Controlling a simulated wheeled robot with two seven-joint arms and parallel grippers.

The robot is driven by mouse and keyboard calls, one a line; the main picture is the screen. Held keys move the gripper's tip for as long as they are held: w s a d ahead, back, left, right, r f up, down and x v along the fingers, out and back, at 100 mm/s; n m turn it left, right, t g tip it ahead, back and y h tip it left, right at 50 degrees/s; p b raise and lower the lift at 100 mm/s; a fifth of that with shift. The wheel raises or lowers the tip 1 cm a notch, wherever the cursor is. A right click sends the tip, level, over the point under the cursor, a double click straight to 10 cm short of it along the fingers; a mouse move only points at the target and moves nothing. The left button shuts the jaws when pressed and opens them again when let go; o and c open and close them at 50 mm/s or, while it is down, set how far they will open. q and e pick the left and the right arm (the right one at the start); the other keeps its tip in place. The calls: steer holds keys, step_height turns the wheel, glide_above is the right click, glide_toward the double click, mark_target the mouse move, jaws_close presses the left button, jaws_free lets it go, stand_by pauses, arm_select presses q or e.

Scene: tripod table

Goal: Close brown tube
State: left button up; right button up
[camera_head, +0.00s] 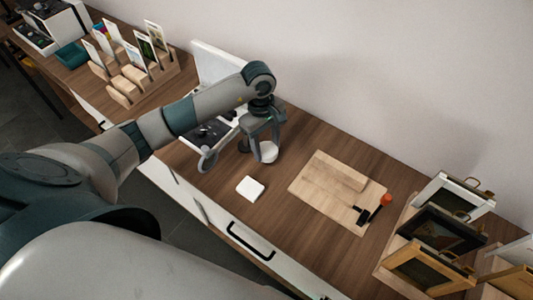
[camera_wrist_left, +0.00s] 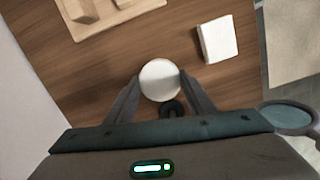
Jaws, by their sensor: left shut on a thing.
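My left gripper (camera_head: 264,143) reaches down over the wooden table and is shut on a white round-topped thing (camera_head: 268,153). In the left wrist view, the white round thing (camera_wrist_left: 160,78) sits between the fingertips of the left gripper (camera_wrist_left: 161,84). I cannot tell whether it is a cap, or whether it touches the table. I cannot make out a brown tube in either view. A dark round thing (camera_wrist_left: 172,108) shows just behind the white one in the wrist view. My right gripper is not in view.
A white square pad (camera_head: 250,188) lies near the table's front edge. A wooden board (camera_head: 325,192) with a block and a red-knobbed black tool (camera_head: 375,208) lies right of my gripper. Picture frames (camera_head: 440,230) stand at far right; a wooden card rack (camera_head: 130,75) stands at left.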

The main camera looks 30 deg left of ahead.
arm_select(q)
steer(key=w+d+r+b, duration=0.2)
steer(key=d+r+b, duration=0.2)
steer(key=d+r, duration=0.3)
steer(key=d, duration=0.4)
steer(key=shift+w+d, duration=0.2)
steer(key=shift+w, duration=0.05)
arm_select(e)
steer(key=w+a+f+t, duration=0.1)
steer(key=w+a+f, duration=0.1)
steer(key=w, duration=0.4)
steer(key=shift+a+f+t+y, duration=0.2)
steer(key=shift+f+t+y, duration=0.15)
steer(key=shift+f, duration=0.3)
arm_select(q)
steer(key=shift+r, duration=0.1)
steer(key=s+a+r+m, duration=0.2)
steer(key=s+a+m, duration=0.1)
steer(key=s+m, duration=0.2)
steer(key=s+a+r+m+g+y, duration=0.1)
steer(key=s+a+r+m, duration=0.1)
steer(key=s+m, duration=0.3)
steer(key=shift+a+r+m, duration=0.4)
steer(key=shift+r+m, duration=0.45)
steer(key=shift+m, duration=1.25)
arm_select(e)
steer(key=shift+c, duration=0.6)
